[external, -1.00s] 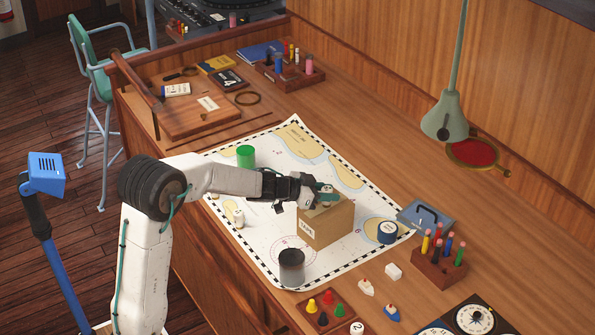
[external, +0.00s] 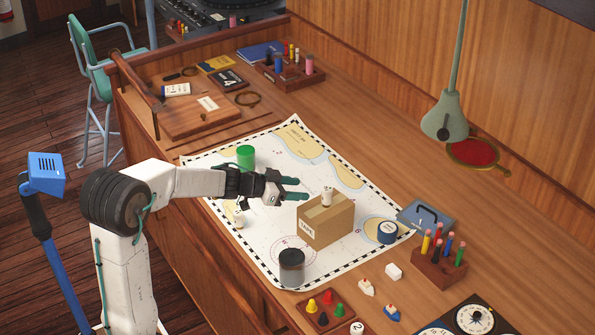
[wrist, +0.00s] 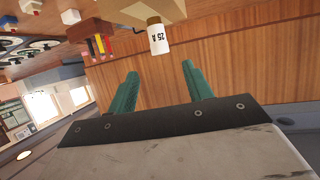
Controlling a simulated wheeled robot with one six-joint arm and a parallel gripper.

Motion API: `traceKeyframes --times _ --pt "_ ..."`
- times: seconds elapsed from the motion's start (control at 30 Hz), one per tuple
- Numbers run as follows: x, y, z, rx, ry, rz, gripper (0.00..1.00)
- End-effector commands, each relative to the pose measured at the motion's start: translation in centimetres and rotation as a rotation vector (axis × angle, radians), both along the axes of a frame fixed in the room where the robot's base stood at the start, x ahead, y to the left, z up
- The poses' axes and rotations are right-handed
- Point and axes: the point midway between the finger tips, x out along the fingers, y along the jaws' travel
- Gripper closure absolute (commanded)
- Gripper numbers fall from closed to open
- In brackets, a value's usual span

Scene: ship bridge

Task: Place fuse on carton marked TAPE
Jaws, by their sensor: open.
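The fuse (external: 327,196) is a small white cylinder standing upright on top of the brown carton (external: 340,222) marked TAPE, which sits on the chart. In the wrist view the fuse (wrist: 158,38), marked 25 A with a tan end, appears beyond the fingertips, against the carton (wrist: 125,10). My gripper (external: 305,190) is open and empty, with its green fingers apart from the fuse, to the left of it. The fingers also show in the wrist view (wrist: 160,78), with nothing between them.
A green cylinder (external: 246,157) and a dark grey can (external: 291,268) stand on the chart (external: 260,235). A blue roll (external: 387,232) stands right of the carton. A wooden pen block (external: 438,268) is farther right.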

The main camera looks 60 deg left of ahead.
Motion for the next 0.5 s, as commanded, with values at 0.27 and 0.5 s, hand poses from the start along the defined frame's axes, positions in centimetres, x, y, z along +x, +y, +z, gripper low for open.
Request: traceKeyframes --times 0.27,0.5 --pt "-1.5 0.3 0.6 0.000 0.000 -0.001 0.49" --pt "-2.6 -3.6 1.5 -0.038 0.033 -0.074 0.49"
